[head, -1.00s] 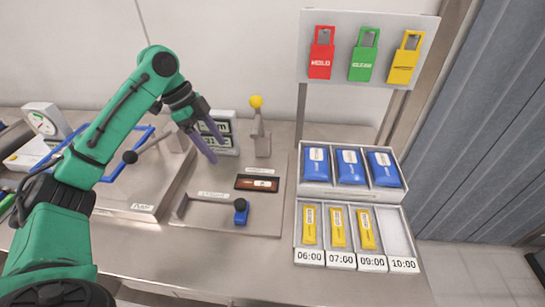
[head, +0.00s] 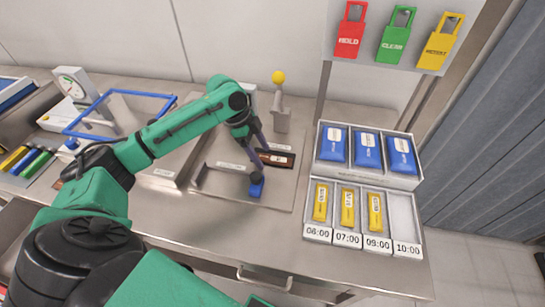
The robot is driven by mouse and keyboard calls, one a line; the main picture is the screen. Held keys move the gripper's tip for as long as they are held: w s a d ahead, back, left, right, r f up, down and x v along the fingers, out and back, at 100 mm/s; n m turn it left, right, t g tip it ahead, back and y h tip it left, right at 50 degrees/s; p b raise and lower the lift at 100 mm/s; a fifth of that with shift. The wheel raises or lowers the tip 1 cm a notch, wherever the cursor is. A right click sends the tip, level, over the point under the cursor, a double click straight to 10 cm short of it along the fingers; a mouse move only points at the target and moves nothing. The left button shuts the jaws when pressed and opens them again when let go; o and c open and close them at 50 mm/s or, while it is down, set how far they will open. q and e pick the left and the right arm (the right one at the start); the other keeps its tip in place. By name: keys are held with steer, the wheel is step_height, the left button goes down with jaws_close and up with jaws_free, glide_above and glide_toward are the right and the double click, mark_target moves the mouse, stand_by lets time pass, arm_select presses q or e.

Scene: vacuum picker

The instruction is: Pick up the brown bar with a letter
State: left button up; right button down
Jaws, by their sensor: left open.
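The brown bar (head: 281,159) lies flat in a dark slot on the metal plate, with a pale mark on it; the letter is too small to read. My left gripper (head: 262,147) is open with its dark purple fingers pointing down at the bar's left end. The fingers hide part of that end; I cannot tell whether they touch it. My right gripper is not in view.

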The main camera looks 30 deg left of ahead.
mark_target(261, 156)
arm_select(q)
jaws_close()
step_height(261, 156, up, 20)
steer(key=shift+b, duration=0.4)
